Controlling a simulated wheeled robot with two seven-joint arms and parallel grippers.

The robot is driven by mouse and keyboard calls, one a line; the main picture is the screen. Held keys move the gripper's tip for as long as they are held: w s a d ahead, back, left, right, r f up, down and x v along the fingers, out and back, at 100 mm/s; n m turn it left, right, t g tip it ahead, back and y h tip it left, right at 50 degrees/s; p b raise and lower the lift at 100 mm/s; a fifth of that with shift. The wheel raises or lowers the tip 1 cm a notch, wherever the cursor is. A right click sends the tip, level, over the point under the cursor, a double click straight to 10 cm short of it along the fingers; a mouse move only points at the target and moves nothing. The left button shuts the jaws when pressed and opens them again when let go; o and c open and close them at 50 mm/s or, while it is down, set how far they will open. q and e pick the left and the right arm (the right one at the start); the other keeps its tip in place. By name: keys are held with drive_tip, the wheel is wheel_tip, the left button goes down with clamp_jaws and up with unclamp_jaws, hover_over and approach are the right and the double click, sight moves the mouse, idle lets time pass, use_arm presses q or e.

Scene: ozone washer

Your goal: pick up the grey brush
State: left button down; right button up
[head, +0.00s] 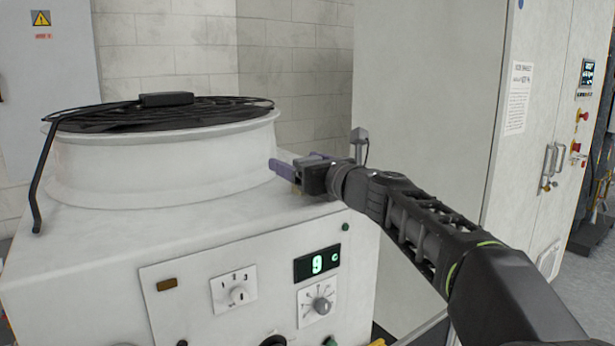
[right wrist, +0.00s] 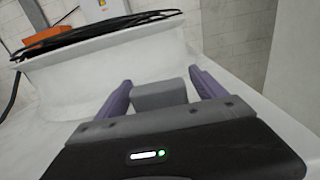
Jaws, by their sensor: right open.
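A grey block, which looks like the grey brush (right wrist: 158,95), lies between the two purple fingers of my right gripper (right wrist: 158,88) in the right wrist view. The fingers stand apart on either side of it. I cannot tell whether either finger touches it. In the head view my right gripper (head: 297,164) is low over the right part of the white machine's top, beside the round drum. The brush is not clearly visible there, largely hidden by the gripper. My left gripper is not in view.
The white machine (head: 85,275) has a round raised drum (head: 165,160) with a black grille (head: 110,117) on top, close to my right fingers. A dark cable (head: 45,175) hangs at its left. A tall pale cabinet (head: 430,90) stands behind my right arm.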

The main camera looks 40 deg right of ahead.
drive_tip(key=shift+c, duration=0.2)
drive_tip(key=c, duration=1.6)
drive_tip(key=shift+o, duration=0.2)
wheel_tip(320, 180, up, 10)
drive_tip(key=p, duration=0.5)
